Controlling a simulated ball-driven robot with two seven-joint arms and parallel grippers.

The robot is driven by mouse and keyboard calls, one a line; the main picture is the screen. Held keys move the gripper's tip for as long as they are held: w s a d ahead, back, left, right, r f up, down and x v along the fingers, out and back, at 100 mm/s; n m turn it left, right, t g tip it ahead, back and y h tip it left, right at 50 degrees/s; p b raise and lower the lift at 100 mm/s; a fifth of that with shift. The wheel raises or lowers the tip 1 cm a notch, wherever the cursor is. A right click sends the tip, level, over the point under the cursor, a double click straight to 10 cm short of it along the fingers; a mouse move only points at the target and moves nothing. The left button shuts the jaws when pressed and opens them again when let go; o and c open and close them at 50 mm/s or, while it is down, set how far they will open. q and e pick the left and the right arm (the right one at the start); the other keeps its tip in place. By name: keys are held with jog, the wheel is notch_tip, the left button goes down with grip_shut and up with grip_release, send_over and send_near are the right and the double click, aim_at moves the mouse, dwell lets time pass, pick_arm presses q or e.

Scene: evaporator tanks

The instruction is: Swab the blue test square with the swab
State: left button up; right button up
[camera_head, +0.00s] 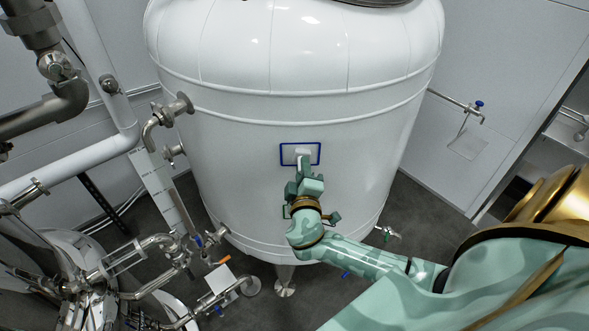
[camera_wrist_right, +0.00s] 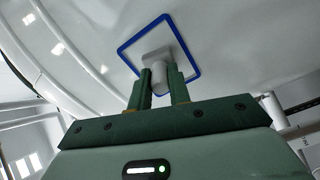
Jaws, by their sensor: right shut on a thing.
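The blue test square (camera_head: 286,154) is a blue outline on the front of the white tank (camera_head: 240,130). It also shows in the right wrist view (camera_wrist_right: 186,32). My right gripper (camera_head: 303,165) is in front of the square, pointing at the tank wall. In the right wrist view, its green fingers (camera_wrist_right: 160,92) are shut on the stem of the white swab (camera_wrist_right: 157,56). The swab's flat pad lies within the outline, at or very close to the wall; I cannot tell if it touches. The fingers partly hide the stem. My left gripper is not in view.
Steel pipes and valves (camera_head: 130,260) stand at the left, with a pipe stub (camera_head: 178,105) on the tank's left side. A small tap (camera_head: 388,233) is low on the tank's right. A wall tap (camera_head: 478,105) is at the right. The tank face around the square is clear.

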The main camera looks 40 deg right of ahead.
jog(key=shift+s+d, duration=0.5)
jog(key=shift+d, duration=0.3)
jog(key=shift+s+d, duration=0.5)
jog(key=shift+d, duration=0.25)
jog(key=shift+s+d, duration=0.1)
jog(key=shift+d, duration=0.1)
jog(key=shift+f, duration=0.1)
jog(key=shift+w+a+r+b, duration=0.1)
jog(key=shift+w+a+b, duration=0.25)
jog(key=shift+w+a, duration=0.25)
jog(key=shift+w+a+r+b, duration=0.1)
jog(key=shift+w+a+b, duration=0.25)
jog(key=shift+a, duration=0.45)
jog(key=shift+w+a+f+b, duration=0.1)
jog(key=shift+w+a+b, duration=0.3)
jog(key=shift+w+a, duration=0.45)
jog(key=shift+w+a+b, duration=0.4)
jog(key=shift+a, duration=0.75)
jog(key=v, duration=0.6)
jog(key=shift+w+a, duration=0.2)
jog(key=shift+a, duration=0.15)
